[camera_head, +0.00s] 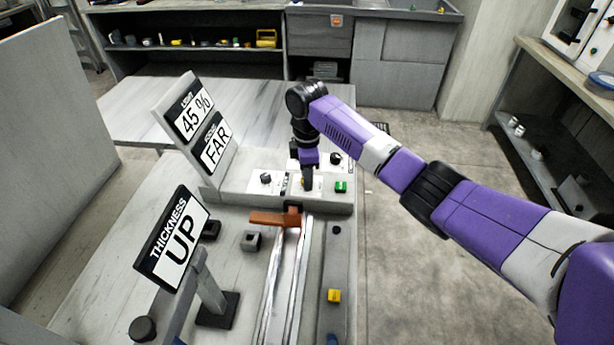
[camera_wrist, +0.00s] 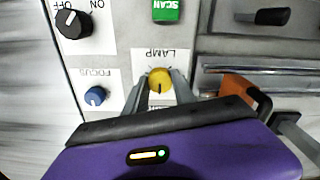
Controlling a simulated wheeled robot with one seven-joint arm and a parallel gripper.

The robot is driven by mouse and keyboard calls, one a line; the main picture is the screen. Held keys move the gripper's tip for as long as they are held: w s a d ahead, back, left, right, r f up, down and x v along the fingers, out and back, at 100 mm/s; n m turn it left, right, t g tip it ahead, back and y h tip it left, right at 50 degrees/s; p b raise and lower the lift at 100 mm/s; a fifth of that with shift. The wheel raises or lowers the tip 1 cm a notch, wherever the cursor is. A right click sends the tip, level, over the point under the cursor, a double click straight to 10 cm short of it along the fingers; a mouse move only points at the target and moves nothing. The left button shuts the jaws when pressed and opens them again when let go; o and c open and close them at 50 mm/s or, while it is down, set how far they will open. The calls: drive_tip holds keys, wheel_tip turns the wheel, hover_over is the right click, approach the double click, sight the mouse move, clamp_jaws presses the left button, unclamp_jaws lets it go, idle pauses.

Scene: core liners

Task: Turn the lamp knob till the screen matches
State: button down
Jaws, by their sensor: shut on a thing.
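The yellow lamp knob (camera_wrist: 160,78) sits on the grey control panel under an upside-down LAMP label in the wrist view. My gripper (camera_wrist: 158,88) is shut on this knob, with one finger on each side of it. A dark pointer line shows on the knob's face. In the head view my gripper (camera_head: 306,184) points down at the panel (camera_head: 240,182) and hides most of the knob. The screen (camera_head: 191,110) on the tilted panel behind reads 45 %, and the screen (camera_head: 216,145) below it reads FAR.
A blue focus knob (camera_wrist: 95,96), a black ON/OFF knob (camera_wrist: 72,22) and a green SCAN button (camera_wrist: 165,10) are near my gripper. An orange-brown block (camera_head: 275,218) lies across the metal rails (camera_head: 285,280). A THICKNESS UP sign (camera_head: 173,240) stands at front left.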

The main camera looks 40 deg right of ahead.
drive_tip(key=shift+a+r, duration=0.1)
drive_tip(key=m+p, duration=0.2)
drive_tip(key=p, duration=0.1)
drive_tip(key=shift+r+m, duration=0.1)
drive_tip(key=shift+m, duration=0.3)
drive_tip(key=shift+m+p, duration=1.3)
drive_tip(key=shift+m, duration=1)
drive_tip(key=c, duration=1)
unclamp_jaws()
drive_tip(key=shift+c, duration=0.2)
drive_tip(key=shift+r+b, duration=0.45)
drive_tip(key=shift+r, duration=3.3)
